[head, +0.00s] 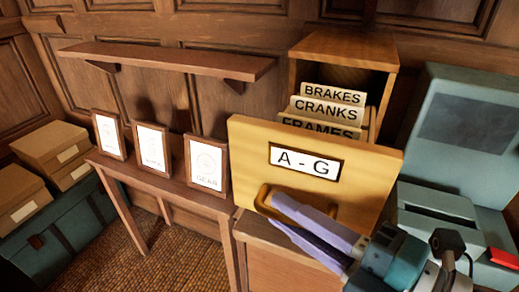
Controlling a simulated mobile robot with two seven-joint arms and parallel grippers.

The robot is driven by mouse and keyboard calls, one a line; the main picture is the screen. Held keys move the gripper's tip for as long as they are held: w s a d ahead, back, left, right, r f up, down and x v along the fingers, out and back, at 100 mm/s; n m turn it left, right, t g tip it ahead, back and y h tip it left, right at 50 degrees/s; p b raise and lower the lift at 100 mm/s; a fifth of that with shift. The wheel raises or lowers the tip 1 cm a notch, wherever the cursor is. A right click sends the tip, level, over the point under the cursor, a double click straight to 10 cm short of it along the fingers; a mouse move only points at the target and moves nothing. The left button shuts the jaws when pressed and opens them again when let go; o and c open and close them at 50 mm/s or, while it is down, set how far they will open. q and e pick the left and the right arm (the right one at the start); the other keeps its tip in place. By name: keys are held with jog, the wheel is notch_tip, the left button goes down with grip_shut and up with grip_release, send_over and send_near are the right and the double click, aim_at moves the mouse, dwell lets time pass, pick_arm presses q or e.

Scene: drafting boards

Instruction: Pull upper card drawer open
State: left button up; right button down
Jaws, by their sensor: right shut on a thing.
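The upper card drawer (230,150) has a light wooden front with an "A - G" label (305,162). It stands out from the wooden cabinet (345,45), and cards (325,110) marked BRAKES, CRANKS and FRAMES show behind its front. The drawer's yellowish handle (262,196) is low on the front. My right gripper (278,207) comes in from the lower right, and its purple-grey fingers are shut on the handle, covering part of it. My left gripper is not in view.
A small table (170,184) with framed drawings (153,149) stands left of the drawer, below a wall shelf (165,58). A grey-green machine (440,205) stands close on the right. Boxes (50,145) sit on a dark chest (60,235) at far left.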

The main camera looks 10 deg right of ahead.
jog(key=c, duration=0.9)
grip_release()
jog(key=shift+s+d, duration=0.1)
jog(key=b+v, duration=0.1)
jog(key=v, duration=0.8)
jog(key=shift+s+d+b, duration=0.15)
jog(key=shift+s+b, duration=0.2)
